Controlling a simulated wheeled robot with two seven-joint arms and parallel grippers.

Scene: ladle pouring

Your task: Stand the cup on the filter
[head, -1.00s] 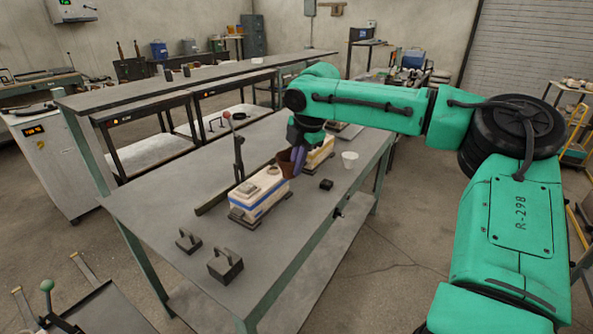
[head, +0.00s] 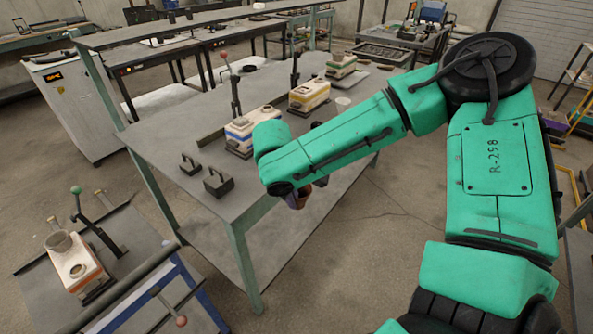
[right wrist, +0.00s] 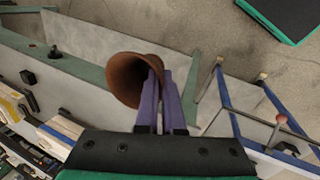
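The brown cup (right wrist: 132,78) is flared and hollow, its wide mouth showing in the right wrist view. My right gripper (right wrist: 155,85), with purple fingers, is shut on the cup's wall. In the head view the cup (head: 297,200) shows small below my right forearm, in front of the table's near edge. On the low stand at left is a white and orange box (head: 75,265). A grey ring (head: 58,243) and a smaller pale ring (head: 77,271) sit on its top; I cannot tell which thing is the filter. My left gripper is out of view.
The low stand (head: 30,268) has a green-knobbed lever (head: 95,220).

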